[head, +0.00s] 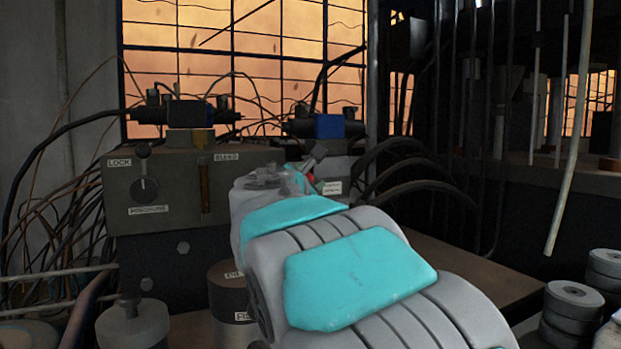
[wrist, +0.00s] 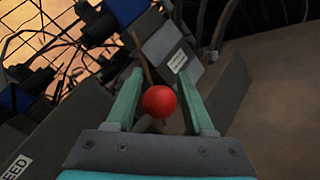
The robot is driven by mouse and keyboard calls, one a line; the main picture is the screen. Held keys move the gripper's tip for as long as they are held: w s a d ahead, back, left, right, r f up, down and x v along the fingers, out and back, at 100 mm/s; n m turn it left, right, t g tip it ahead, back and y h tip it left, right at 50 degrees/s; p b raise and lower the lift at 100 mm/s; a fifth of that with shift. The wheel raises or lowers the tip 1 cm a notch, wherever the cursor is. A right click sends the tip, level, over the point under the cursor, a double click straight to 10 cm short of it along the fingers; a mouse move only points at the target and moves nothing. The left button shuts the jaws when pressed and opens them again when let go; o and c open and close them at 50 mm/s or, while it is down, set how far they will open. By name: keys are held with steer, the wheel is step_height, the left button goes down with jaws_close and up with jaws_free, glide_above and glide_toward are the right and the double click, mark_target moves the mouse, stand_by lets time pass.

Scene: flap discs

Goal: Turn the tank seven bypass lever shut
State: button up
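A red ball knob (wrist: 160,102) sits between the two green fingers of my gripper (wrist: 161,78) in the wrist view. The fingers are apart, with a narrow gap showing beside the knob, so the gripper looks open around it. In the head view, a small bit of the red knob (head: 309,177) shows at the end of my arm, in front of a grey block with a white label (head: 332,188). The label is too small to read. The lever's stem is mostly hidden behind the knob, and my arm hides most of the gripper in the head view.
At left stands a grey valve box (head: 180,185) marked LOCK and BLEED, with a black dial. Blue-capped valves (head: 330,126) and many hoses rise behind. A labelled dark cylinder (head: 228,290) stands close left of my arm. Stacked discs (head: 572,312) are at right. Brown tabletop (head: 480,265) is bare.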

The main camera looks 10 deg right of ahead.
jaws_close()
stand_by(1.1)
